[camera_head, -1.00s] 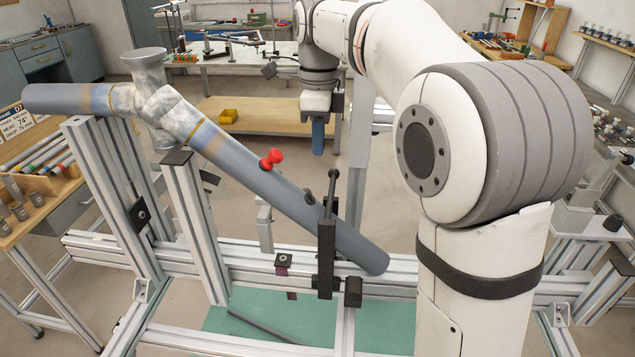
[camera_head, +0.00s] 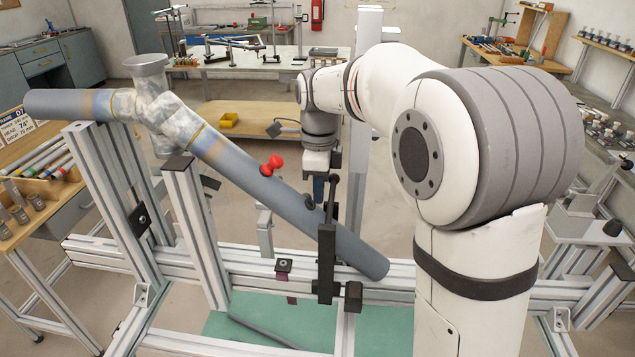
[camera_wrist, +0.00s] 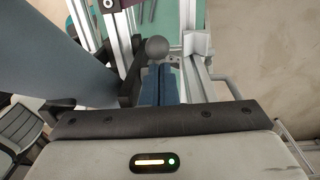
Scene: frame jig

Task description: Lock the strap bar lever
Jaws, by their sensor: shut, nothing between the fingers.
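The strap bar lever (camera_head: 331,205) is a thin dark rod with a ball, rising steeply above the black clamp block (camera_head: 327,262) beside the lower end of the grey-blue tube (camera_head: 340,240). My gripper (camera_head: 318,195) is just behind the lever, pointing down, with its fingers partly hidden by the tube and lever. In the wrist view, my blue fingers (camera_wrist: 157,80) are together and empty. A dark ball knob (camera_wrist: 157,47) shows just past their tips; I cannot tell whether they touch it.
The tube slants across the aluminium frame (camera_head: 200,235), with a mottled joint (camera_head: 150,105) at upper left. A red knob (camera_head: 272,163) stands on the tube. A green panel (camera_head: 255,325) lies below the frame. Benches stand behind.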

